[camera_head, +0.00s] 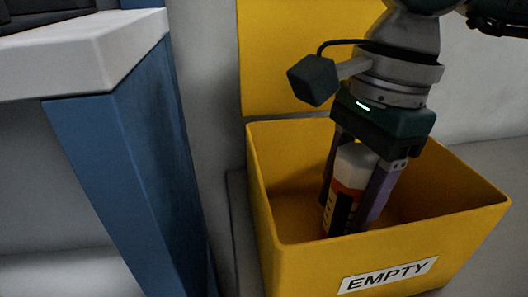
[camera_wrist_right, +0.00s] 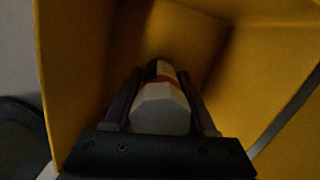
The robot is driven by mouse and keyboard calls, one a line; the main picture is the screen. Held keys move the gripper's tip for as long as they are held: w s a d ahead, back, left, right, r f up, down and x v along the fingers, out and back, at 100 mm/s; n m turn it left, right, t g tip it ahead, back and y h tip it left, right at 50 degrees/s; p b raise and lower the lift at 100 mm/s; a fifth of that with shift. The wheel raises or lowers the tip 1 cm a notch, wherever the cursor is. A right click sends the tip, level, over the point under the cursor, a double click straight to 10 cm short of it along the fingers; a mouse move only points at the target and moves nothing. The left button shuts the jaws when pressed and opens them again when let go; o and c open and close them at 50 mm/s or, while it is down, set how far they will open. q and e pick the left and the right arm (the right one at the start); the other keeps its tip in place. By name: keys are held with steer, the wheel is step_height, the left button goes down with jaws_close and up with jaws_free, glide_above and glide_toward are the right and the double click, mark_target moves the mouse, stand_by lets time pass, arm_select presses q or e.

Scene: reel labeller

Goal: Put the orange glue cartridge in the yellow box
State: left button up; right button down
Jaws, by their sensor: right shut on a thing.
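The orange glue cartridge (camera_head: 344,196) has a white top and a dark label, and stands roughly upright inside the yellow box (camera_head: 287,262). My right gripper (camera_head: 349,210) reaches down into the box and is shut on the cartridge, one finger on each side. In the right wrist view the cartridge's white end (camera_wrist_right: 160,108) sits between the fingers, with yellow walls (camera_wrist_right: 75,60) around it. The cartridge's lower end is partly hidden, and I cannot tell whether it touches the box floor. My left gripper is not in view.
The box's front carries an "EMPTY" label (camera_head: 388,275), and its raised yellow lid or back panel (camera_head: 285,60) stands behind. A light tabletop (camera_head: 95,50) on a blue support (camera_head: 130,160) is to the left. A grey wall is behind.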

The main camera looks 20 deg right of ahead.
mark_target(364, 154)
steer(key=shift+f, duration=0.3)
steer(key=shift+c, duration=1)
jaws_free()
steer(key=shift+r+p, duration=0.3)
steer(key=shift+r, duration=0.05)
steer(key=r, duration=0.4)
steer(key=d+r, duration=0.1)
steer(key=r, duration=0.6)
steer(key=shift+d+r, duration=0.25)
steer(key=shift+r, duration=0.05)
